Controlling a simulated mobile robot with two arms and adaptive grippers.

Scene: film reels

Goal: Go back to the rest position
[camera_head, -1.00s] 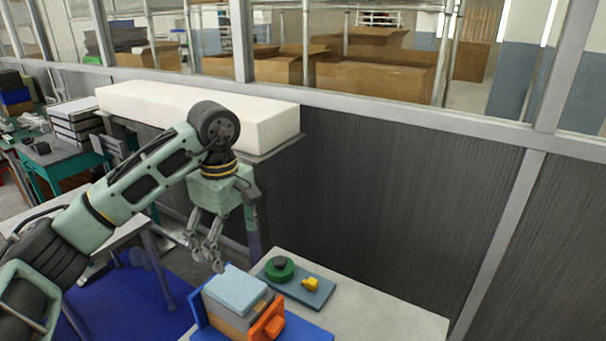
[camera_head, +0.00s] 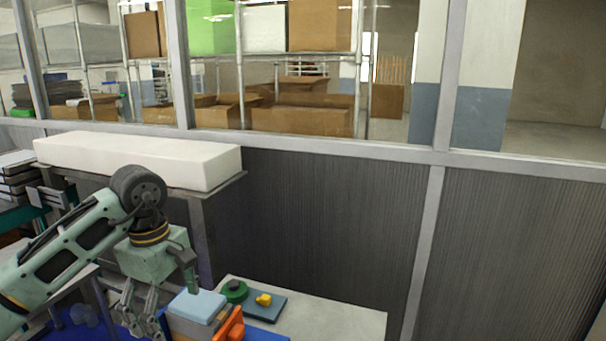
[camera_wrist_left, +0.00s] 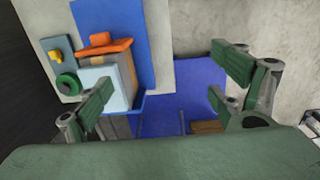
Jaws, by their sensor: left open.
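My left gripper (camera_head: 142,312) hangs at the lower left in the head view, fingers pointing down, beside the stack with the light blue top (camera_head: 198,305). In the left wrist view its two fingers (camera_wrist_left: 166,83) are wide apart with nothing between them. The left finger overlaps the light blue block (camera_wrist_left: 118,85) in the picture; I cannot tell whether they touch. My right gripper is not in view.
An orange part (camera_head: 228,326) stands against the stack. Behind it, a blue-grey plate (camera_head: 268,312) holds a green round piece (camera_head: 234,290) and a yellow piece (camera_head: 264,299). The pale table (camera_head: 345,322) is bare to the right. A long white block (camera_head: 140,158) lies on a ledge.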

